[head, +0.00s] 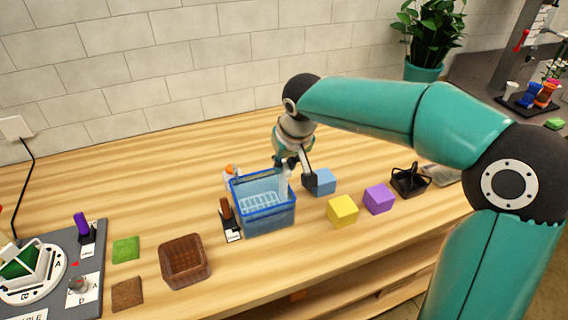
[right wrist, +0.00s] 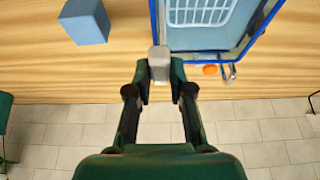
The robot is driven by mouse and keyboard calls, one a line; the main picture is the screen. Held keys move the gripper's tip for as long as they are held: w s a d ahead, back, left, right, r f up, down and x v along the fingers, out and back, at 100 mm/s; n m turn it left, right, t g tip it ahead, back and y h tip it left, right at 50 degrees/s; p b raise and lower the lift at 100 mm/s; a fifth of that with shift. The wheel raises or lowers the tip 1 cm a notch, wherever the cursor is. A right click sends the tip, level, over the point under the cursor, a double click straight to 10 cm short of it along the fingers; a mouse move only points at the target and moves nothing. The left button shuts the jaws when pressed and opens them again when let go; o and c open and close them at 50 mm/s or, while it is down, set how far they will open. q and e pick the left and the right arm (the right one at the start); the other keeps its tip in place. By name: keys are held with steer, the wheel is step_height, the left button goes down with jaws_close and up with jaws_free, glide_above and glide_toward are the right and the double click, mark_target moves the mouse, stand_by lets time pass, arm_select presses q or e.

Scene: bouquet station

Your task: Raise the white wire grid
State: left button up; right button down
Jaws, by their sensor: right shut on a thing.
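The white wire grid (head: 260,203) lies low inside a clear blue tub (head: 265,221); part of it also shows in the right wrist view (right wrist: 200,12). A pale upright handle (head: 284,181) stands at the tub's back right side, and its end shows in the right wrist view (right wrist: 159,64). Whether it joins the grid is hidden. My right gripper (head: 294,172) reaches down from above and is shut on this handle; the fingers sit on either side of it in the right wrist view (right wrist: 159,88). My left gripper is not in view.
A blue block (head: 324,181), yellow block (head: 342,211) and purple block (head: 379,198) stand right of the tub. A brown basket (head: 185,262) is at front left. A brown-handled thing (head: 226,209) stands close against the tub's left. The wooden table behind is clear.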

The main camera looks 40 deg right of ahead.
step_height(320, 180, up, 8)
steer(key=p, duration=0.4)
steer(key=shift+f, duration=0.25)
steer(key=shift+w+f, duration=0.1)
steer(key=c, duration=1)
jaws_free()
steer(key=shift+c, duration=0.2)
steer(key=v, duration=1.2)
